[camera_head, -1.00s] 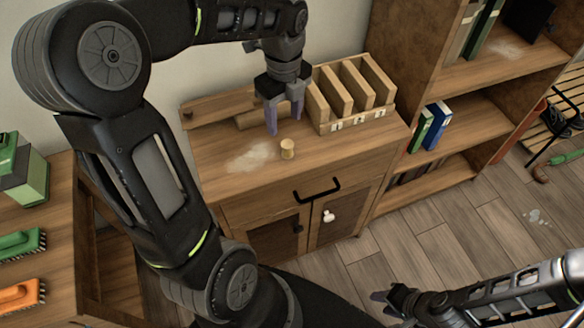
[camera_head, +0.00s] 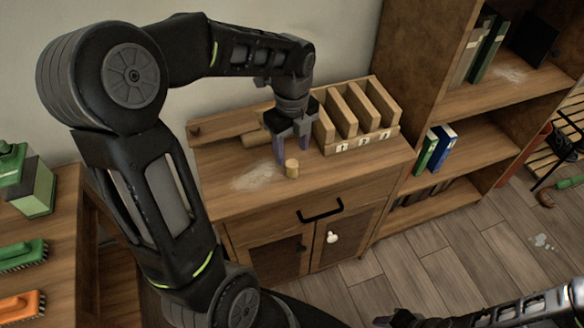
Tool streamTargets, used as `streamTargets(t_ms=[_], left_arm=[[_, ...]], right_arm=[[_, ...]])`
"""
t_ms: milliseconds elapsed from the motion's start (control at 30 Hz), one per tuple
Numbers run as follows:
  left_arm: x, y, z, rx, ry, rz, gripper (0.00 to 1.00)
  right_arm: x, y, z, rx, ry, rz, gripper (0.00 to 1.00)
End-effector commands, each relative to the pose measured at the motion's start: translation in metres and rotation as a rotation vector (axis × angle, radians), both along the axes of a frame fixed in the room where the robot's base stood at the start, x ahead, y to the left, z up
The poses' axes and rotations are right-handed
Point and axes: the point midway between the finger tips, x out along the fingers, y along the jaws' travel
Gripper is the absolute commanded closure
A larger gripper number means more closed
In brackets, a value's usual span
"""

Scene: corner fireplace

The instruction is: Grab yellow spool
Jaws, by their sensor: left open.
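A small yellow-tan spool (camera_head: 292,168) stands upright on top of the wooden cabinet (camera_head: 232,205), near its front edge. My left gripper (camera_head: 294,150) points down just behind and above the spool, its fingers apart and empty. One finger is left of the spool and the other is behind it to the right. I cannot tell whether either finger touches the spool. My right arm shows at the bottom right; its gripper (camera_head: 392,318) is mostly cut off by the lower edge.
A wooden divider rack (camera_head: 362,142) stands right behind the left gripper on the cabinet. A wooden board (camera_head: 225,128) lies at the back left. A bookshelf (camera_head: 470,98) stands to the right. Brushes (camera_head: 22,254) lie on a table at the left. The cabinet's front left is clear.

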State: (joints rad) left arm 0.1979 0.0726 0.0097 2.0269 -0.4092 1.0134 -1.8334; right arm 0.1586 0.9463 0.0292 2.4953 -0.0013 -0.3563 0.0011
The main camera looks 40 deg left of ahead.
Motion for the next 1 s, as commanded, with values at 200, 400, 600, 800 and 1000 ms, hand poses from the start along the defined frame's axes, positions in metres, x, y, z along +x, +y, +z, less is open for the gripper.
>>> streamTargets(t_ms=[200,400,600,800,1000], left_arm=[[0.001,-0.001,-0.015,-0.001,0.003,-0.001,0.48],[0.002,-0.001,-0.045,-0.001,0.004,0.0,0.48],[0.003,-0.001,-0.052,0.0,0.0,0.001,0.48],[0.003,-0.001,-0.052,0.0,0.0,0.001,0.48],[0.003,-0.001,-0.052,0.0,0.0,0.0,0.48]], right_arm=[[0.0,0.0,0.003,0.0,0.0,0.0,0.64],[0.0,0.0,0.005,0.0,0.0,0.0,0.64],[0.0,0.0,0.005,0.0,0.0,0.0,0.64],[0.0,0.0,0.005,0.0,0.0,0.0,0.64],[0.0,0.0,0.005,0.0,0.0,0.0,0.64]])
